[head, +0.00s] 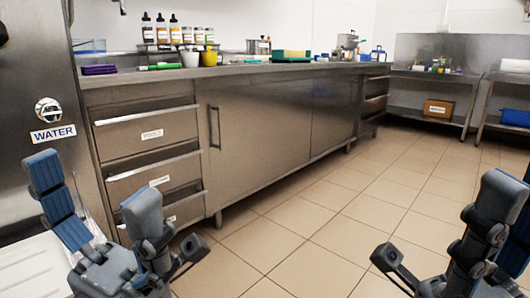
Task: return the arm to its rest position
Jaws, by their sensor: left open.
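My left gripper (95,185) is at the lower left, its fingers spread apart and pointing up. It is open with nothing between the fingers. It is in front of the steel counter's drawers and beside a white ribbed surface (32,268). My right gripper (500,205) is at the lower right, over the tiled floor, and is partly cut off by the picture's edge. I see no object in it, but how far its fingers are apart is unclear. Neither gripper visibly touches anything.
A steel counter (262,130) with drawers and doors runs along the wall, bearing bottles (161,30), cups (190,58) and boxes. A steel cabinet labelled WATER (52,134) stands close at left. Shelved tables (430,82) are at the back right. The tiled floor (335,215) between is clear.

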